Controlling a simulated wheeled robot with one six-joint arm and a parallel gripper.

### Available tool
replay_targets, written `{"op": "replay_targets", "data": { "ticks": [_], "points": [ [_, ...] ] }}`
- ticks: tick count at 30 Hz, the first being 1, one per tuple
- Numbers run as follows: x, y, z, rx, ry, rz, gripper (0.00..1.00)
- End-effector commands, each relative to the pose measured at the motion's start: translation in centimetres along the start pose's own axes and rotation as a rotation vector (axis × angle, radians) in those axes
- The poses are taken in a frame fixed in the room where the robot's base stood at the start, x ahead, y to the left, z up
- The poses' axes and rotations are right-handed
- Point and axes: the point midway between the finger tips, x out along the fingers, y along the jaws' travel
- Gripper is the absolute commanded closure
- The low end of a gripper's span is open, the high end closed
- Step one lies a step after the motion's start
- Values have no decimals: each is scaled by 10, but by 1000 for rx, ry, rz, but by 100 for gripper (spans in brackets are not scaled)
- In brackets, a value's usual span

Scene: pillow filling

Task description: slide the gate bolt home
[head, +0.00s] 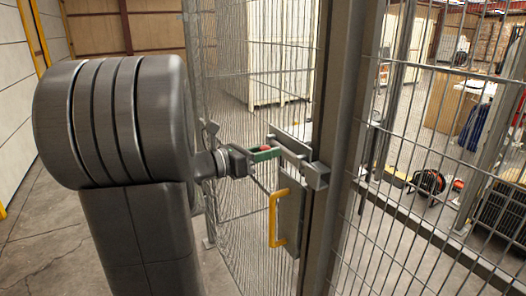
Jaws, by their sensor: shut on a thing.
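The gate bolt (291,156) is a light grey bar on a plate at the edge of the mesh gate. Its right end is at a grey bracket (316,176) by the dark post. How deep the bar sits in the bracket is hard to tell. My gripper (266,153) comes from the left, with green on its fingers, and is shut on the bolt's handle. A bit of red shows between the fingers; the rest of the handle is hidden. A yellow pull handle (273,218) is on the gate below the bolt.
The dark post (335,120) stands just right of the bolt, with a mesh fence panel (420,210) beyond it. Large pale crates (280,60) stand behind the gate. An orange and black machine (428,183) is on the floor behind the fence. Bare concrete floor lies at the left.

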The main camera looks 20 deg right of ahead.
Motion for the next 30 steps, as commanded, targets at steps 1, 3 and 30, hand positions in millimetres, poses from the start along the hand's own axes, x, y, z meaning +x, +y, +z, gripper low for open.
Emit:
{"op": "replay_targets", "data": {
  "ticks": [1,3,30],
  "points": [
    [0,-10,-2,1,-1,-3,100],
    [0,-23,-4,1,-1,-4,100],
    [0,-51,-8,-1,0,-3,50]
  ]
}}
